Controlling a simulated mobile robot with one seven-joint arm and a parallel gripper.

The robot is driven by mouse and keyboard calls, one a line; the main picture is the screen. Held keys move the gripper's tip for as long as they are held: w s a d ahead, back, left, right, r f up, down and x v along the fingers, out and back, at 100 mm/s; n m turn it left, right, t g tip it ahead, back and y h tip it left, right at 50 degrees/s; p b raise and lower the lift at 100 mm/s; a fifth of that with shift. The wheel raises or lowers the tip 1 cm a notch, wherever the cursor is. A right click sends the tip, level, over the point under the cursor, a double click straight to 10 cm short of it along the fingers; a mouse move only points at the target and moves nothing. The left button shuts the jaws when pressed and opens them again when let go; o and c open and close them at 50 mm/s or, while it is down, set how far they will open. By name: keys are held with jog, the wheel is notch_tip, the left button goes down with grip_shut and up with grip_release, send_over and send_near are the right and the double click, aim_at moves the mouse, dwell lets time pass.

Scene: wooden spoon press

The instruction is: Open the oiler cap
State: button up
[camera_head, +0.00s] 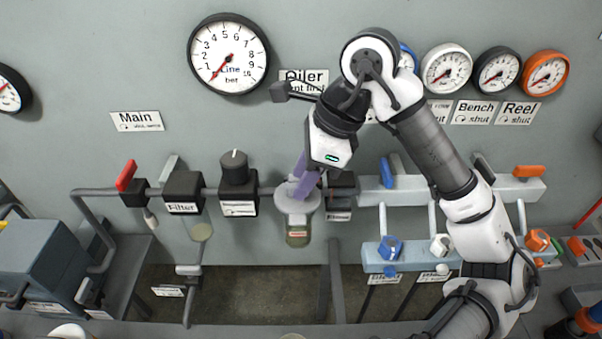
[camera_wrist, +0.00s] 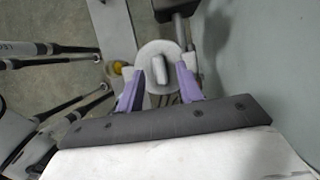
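The oiler (camera_head: 297,236) hangs on the pipe line at the middle of the panel, with a small bowl below a round grey top. Its round pale cap (camera_wrist: 150,52) shows in the wrist view, with a raised grip bar (camera_wrist: 160,71) across its middle. My gripper (camera_head: 300,186) reaches down at the oiler's top. In the wrist view my gripper (camera_wrist: 160,76) is open, one purple finger on each side of the grip bar. Gaps show between the fingers and the bar. In the head view the fingers hide part of the cap.
A black regulator knob (camera_head: 234,167) stands left of the oiler, beyond it the filter block (camera_head: 183,192) and a red-handled valve (camera_head: 126,176). A dark block (camera_head: 341,186) sits close on the right. A blue-handled manifold (camera_head: 410,188) lies further right. The large line gauge (camera_head: 228,60) is above.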

jog(key=shift+a+f, duration=0.25)
jog(key=shift+f, duration=0.35)
grip_shut()
